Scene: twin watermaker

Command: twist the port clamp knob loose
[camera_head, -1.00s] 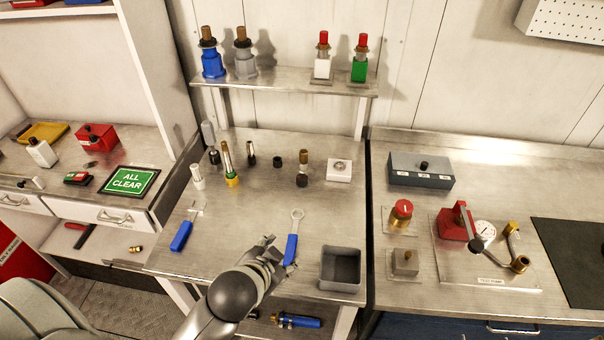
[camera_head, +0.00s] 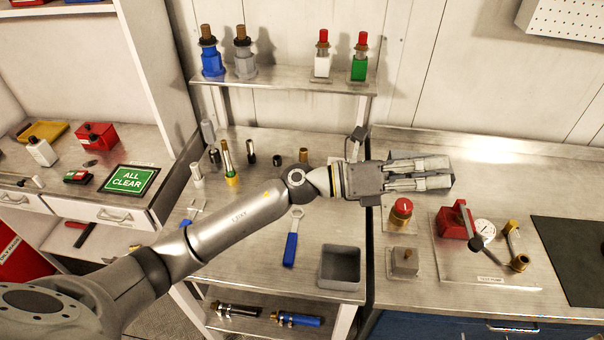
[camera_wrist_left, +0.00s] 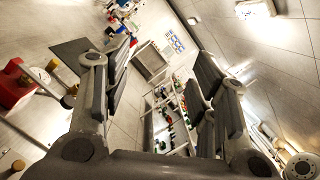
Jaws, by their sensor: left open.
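No label reading port clamp is legible, so I cannot tell for sure which part is its knob. A red-topped knob with a brass collar (camera_head: 401,209) stands on a small plate at the left of the right bench. A grey block with a small post (camera_head: 404,262) sits on another plate in front of it. My left gripper (camera_head: 450,173) is open and empty in the head view, its fingers pointing right, above and behind the red knob. Its spread fingers also show in the left wrist view (camera_wrist_left: 162,65), with nothing between them. My right gripper is not in view.
My left gripper covers most of the dark grey box (camera_head: 446,188). A test pump plate (camera_head: 488,276) with a red block, gauge and lever stands right of the knob. An empty grey bin (camera_head: 340,284) and a blue-handled wrench (camera_head: 290,248) are on the left bench.

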